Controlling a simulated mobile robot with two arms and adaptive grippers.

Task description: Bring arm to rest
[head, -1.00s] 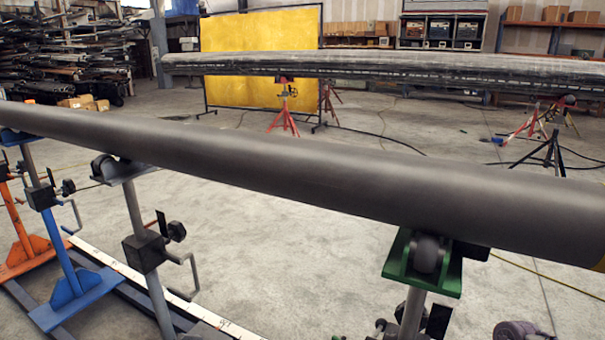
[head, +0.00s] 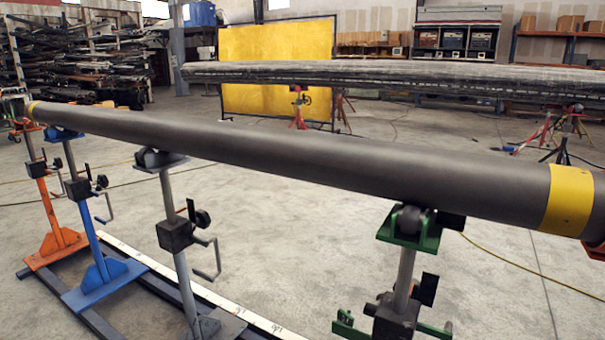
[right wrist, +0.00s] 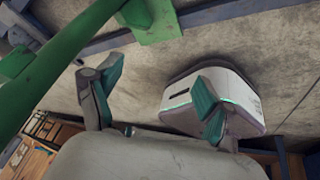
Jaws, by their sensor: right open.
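My right gripper (right wrist: 157,88) shows in the right wrist view, with its two teal-padded fingers spread apart and nothing between them. Concrete floor and a white rounded body, likely my own base, show beyond the fingers. Neither of my arms shows in the head view, and my left gripper is in no view. A long dark grey pipe (head: 290,160) lies across the head view on roller stands, with a yellow band (head: 568,199) near its right end.
The pipe rests on an orange stand (head: 55,215), a blue stand (head: 92,235), a grey stand (head: 180,250) and a green stand (head: 405,270). A green bar (right wrist: 75,60) crosses the right wrist view's upper left, near the gripper. Open floor lies behind the pipe.

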